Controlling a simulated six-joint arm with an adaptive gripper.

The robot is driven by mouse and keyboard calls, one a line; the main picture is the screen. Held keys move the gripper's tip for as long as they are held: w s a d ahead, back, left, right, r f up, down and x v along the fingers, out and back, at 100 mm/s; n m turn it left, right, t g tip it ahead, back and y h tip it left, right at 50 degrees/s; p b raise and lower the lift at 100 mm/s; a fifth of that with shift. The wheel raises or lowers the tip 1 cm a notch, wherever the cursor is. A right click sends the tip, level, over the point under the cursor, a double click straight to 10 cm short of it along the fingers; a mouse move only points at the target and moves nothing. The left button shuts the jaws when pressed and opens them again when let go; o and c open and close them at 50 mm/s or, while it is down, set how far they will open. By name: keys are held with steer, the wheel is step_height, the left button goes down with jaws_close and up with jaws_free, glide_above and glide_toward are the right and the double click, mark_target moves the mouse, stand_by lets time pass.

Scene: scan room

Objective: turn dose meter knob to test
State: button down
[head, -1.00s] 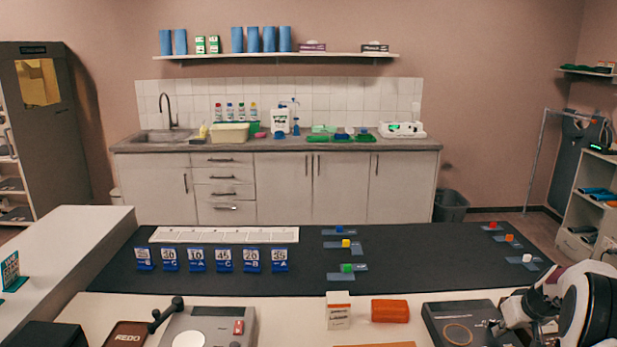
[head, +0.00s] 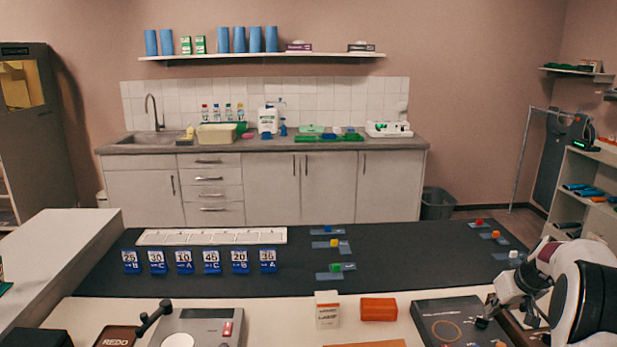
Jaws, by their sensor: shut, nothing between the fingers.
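A dark, flat box with an orange ring on its top (head: 432,307) stands on the front bench at the lower right. No label naming either one the dose meter is readable. My gripper (head: 484,320) is shut and empty, reaching in from the right, with its tips over the right part of the dark box. A small dark shape sits at the tips; I cannot tell whether it is a knob or the fingertips, nor whether they touch the box. No knob marking is readable.
A white carton (head: 327,312) and an orange block (head: 379,309) stand left of the dark box. A brown REDO tray (head: 117,338) lies at front left. The black mat (head: 300,285) behind holds numbered blue cards and small coloured cubes.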

mark_target(480, 326)
steer(key=shift+d+r, duration=0.1)
stand_by(0.3)
steer(key=d, duration=0.1)
steer(key=d+r, duration=0.1)
steer(key=shift+d, duration=0.35)
steer(key=shift+f, duration=0.25)
steer(key=shift+f, duration=3.25)
steer(key=shift+w+a, duration=0.2)
steer(key=shift+w, duration=0.25)
steer(key=shift+s+a, duration=0.1)
steer(key=shift+a, duration=0.55)
steer(key=shift+w+a+r, duration=0.2)
steer(key=shift+w+a, duration=0.05)
steer(key=shift+a, duration=0.2)
